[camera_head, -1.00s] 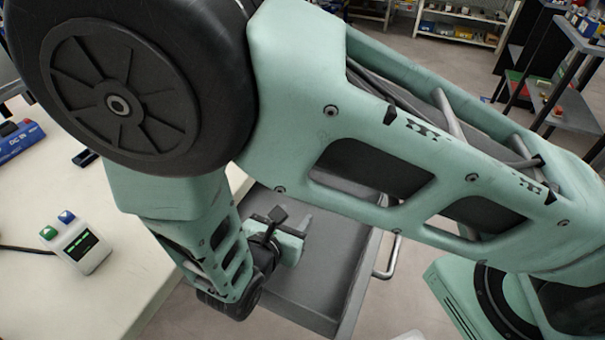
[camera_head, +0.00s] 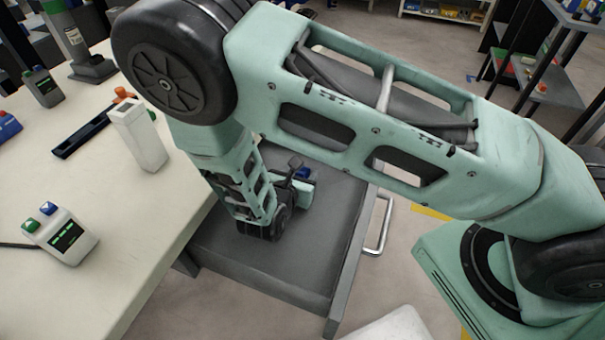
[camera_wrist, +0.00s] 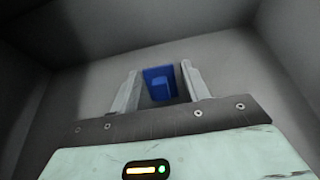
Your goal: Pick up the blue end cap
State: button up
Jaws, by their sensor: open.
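The blue end cap (camera_wrist: 159,84) lies on the grey floor of an open drawer (camera_head: 285,266), seen between my finger tips in the wrist view. In the head view a small bit of the blue end cap (camera_head: 303,173) shows beside my gripper, the rest hidden behind it. My gripper (camera_wrist: 160,86) is open, with one finger on each side of the cap. I cannot tell whether the fingers touch it. My gripper also shows in the head view, reaching down inside the drawer.
Drawer walls stand close around my gripper, with a metal handle (camera_head: 380,226) on the outer side. The white worktop (camera_head: 125,215) at left holds a device with green and blue buttons (camera_head: 60,234), a pale upright block (camera_head: 140,134) and a dark bar (camera_head: 84,132).

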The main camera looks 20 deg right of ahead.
jog(key=c, duration=0.8)
